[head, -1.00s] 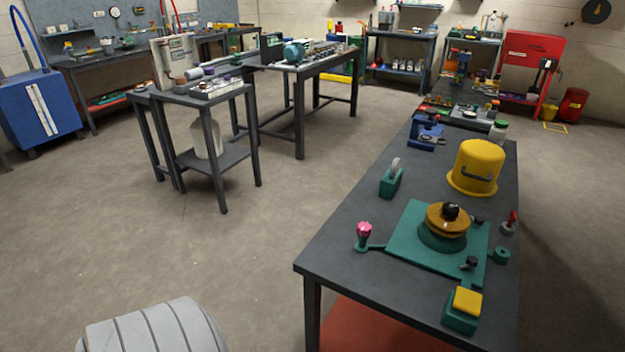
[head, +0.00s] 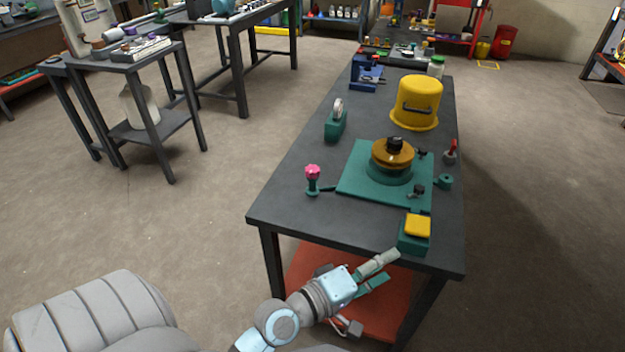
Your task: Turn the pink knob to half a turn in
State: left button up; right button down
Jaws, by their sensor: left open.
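The pink knob (head: 313,171) sits on top of a dark green post (head: 313,187) near the left edge of the dark workbench (head: 285,206). A short green arm joins the post toward a green base plate (head: 357,176). A round amber and green device (head: 392,155) with a black top stands on that plate. My left gripper (head: 385,270) is open and empty, in front of the bench's near edge and below and to the right of the knob, apart from it. My right gripper is not in view.
A yellow block on a green box (head: 416,234) stands at the bench's near right corner. A yellow cover (head: 416,102), a small green stand (head: 336,122) and a red-handled lever (head: 450,152) stand farther back. The bench surface left of the knob is clear.

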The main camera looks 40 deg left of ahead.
aim_at(312, 176)
pick_arm(q)
jog(key=w+a+r+n+t+y, duration=0.2)
jog(key=a+n+y, duration=0.4)
jog(key=n, duration=0.4)
jog(key=w+a+r+n+t+y, duration=0.25)
jog(key=a+n+y, duration=0.35)
jog(key=n, duration=0.5)
jog(key=a+f+n+g+y, duration=0.1)
jog(key=a+n+g, duration=0.1)
jog(key=n, duration=0.1)
jog(key=a+f+n+g+y, duration=0.2)
jog(key=n, duration=0.2)
jog(key=a+f+n+g+y, duration=0.2)
jog(key=a+n, duration=0.1)
jog(key=shift+s+a+n, duration=0.1)
jog(key=shift+s+n, duration=0.1)
jog(key=shift+n, duration=0.1)
jog(key=b+x, duration=0.1)
jog(key=x, duration=1.2)
jog(key=shift+f, duration=0.15)
jog(key=shift+w+a, duration=0.3)
jog(key=c, duration=1.2)
jog(key=shift+o, duration=0.2)
jog(key=shift+h, duration=0.3)
